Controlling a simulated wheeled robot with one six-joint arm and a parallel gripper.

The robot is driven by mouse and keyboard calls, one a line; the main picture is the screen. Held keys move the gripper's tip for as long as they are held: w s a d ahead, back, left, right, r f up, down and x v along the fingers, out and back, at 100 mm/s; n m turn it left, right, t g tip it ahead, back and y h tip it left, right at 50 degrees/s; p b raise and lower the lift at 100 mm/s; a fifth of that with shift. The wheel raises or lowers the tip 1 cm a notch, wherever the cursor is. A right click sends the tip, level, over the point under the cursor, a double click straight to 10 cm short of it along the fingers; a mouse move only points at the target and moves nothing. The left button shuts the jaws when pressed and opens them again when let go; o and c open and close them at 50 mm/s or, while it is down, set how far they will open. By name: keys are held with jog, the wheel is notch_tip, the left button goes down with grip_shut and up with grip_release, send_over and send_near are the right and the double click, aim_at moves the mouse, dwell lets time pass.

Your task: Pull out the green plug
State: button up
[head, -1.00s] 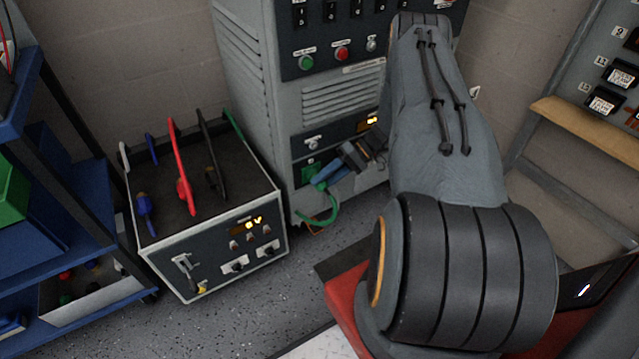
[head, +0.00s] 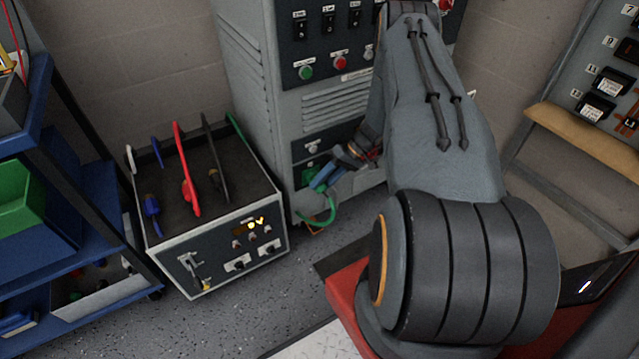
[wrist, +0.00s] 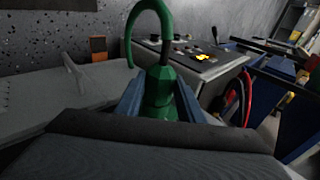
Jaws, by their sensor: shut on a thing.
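The green plug (wrist: 160,92) stands between the two blue fingers of my gripper (wrist: 161,104) in the wrist view, and the fingers are shut on it. Its green cable (wrist: 133,30) rises from the plug and loops over to the left. In the head view my gripper (head: 325,178) is at the lower front of the grey cabinet (head: 245,85), beside a green socket area (head: 309,172). The green cable (head: 332,210) hangs in a loop below it. The fingers hide most of the plug there, and I cannot tell whether it is seated.
A box with a lit display (head: 215,257) and several coloured leads stands on the floor left of the cabinet. A blue shelf cart (head: 75,175) is at the far left. A wood-topped rack (head: 590,137) stands at right. Speckled floor (head: 235,320) is open in front.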

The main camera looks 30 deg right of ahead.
jog(key=shift+a+r+h+p, duration=0.1)
jog(key=shift+h+p, duration=1)
jog(key=shift+p, duration=0.45)
jog(key=shift+a+r+h+p, duration=0.1)
jog(key=shift+h+p, duration=1)
jog(key=shift+p, duration=0.4)
jog(key=o, duration=1.1)
jog(key=shift+c, duration=1.6)
jog(key=shift+f, duration=0.1)
